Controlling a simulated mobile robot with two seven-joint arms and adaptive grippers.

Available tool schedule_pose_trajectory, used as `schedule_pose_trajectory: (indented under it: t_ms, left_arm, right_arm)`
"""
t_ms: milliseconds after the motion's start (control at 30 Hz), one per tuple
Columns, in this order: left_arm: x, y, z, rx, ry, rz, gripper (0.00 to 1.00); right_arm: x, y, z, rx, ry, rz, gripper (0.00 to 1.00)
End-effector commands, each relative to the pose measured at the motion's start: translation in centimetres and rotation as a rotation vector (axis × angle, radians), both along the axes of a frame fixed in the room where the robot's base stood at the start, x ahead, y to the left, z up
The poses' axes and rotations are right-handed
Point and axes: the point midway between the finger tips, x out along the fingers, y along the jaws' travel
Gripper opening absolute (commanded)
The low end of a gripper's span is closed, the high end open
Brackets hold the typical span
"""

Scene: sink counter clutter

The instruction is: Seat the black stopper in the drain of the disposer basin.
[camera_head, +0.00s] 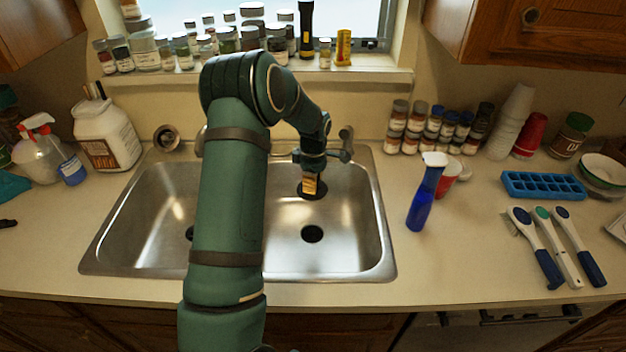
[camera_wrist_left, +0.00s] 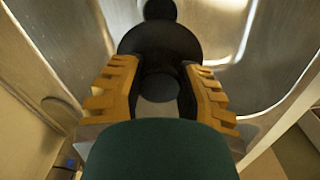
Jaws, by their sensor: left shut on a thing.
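My left gripper (camera_head: 311,185) points down over the back part of the right basin (camera_head: 350,215). It is shut on the black stopper (camera_head: 302,194), whose dark disc shows below the fingers. In the left wrist view the two yellow-padded fingers (camera_wrist_left: 160,78) stand on either side of the stopper's middle, with its black disc (camera_wrist_left: 160,40) beyond them. The dark round drain (camera_head: 312,233) of the right basin is uncovered, nearer the front than the stopper. This drain also shows at the top of the left wrist view (camera_wrist_left: 160,9). My right gripper is out of view.
My left arm crosses the left basin (camera_head: 150,215) and partly hides its drain (camera_head: 190,233).

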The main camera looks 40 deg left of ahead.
Motion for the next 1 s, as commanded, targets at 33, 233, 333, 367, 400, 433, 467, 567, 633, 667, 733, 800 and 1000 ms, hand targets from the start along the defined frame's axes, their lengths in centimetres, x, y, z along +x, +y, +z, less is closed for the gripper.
schedule_pose_trajectory:
  t_ms: [33, 233, 333, 367, 400, 433, 467, 567, 633, 667, 733, 800, 1000]
  left_arm:
    - [0.0, 0.0, -0.9, 0.000, 0.001, -0.001, 0.00]
    - [0.0, 0.0, -3.1, 0.001, 0.001, -0.001, 0.00]
    - [0.0, 0.0, -4.2, 0.000, 0.001, 0.000, 0.00]
    - [0.0, 0.0, -4.5, 0.000, 0.001, 0.000, 0.00]
    - [0.0, 0.0, -4.9, 0.000, 0.001, 0.001, 0.00]
    - [0.0, 0.0, -5.3, 0.000, 0.001, 0.001, 0.00]
    - [0.0, 0.0, -5.6, 0.001, 0.001, 0.001, 0.00]
    - [0.0, 0.0, -6.6, 0.001, 0.001, 0.000, 0.00]
    - [0.0, 0.0, -7.4, 0.001, 0.001, 0.000, 0.00]
    - [0.0, 0.0, -7.7, 0.001, 0.000, -0.001, 0.00]
    - [0.0, 0.0, -8.5, 0.000, 0.000, -0.001, 0.00]
    - [0.0, 0.0, -9.2, 0.000, 0.000, 0.000, 0.00]
    - [0.0, 0.0, -11.4, 0.001, 0.001, 0.000, 0.00]
  right_arm:
    - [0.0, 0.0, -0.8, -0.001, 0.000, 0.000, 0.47]
    - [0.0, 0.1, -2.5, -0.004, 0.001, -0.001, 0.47]
    - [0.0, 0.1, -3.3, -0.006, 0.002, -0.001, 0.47]
    - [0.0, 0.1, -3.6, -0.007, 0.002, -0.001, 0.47]
    - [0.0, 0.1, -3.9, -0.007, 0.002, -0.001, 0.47]
    - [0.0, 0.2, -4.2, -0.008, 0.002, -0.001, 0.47]
    - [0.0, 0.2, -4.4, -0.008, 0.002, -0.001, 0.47]
    - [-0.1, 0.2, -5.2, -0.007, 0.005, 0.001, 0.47]
    - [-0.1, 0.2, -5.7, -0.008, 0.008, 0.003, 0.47]
    - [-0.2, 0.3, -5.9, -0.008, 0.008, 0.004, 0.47]
    - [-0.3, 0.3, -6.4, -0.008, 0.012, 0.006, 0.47]
    - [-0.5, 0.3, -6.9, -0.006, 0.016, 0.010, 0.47]
    - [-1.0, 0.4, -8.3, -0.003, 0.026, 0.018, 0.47]
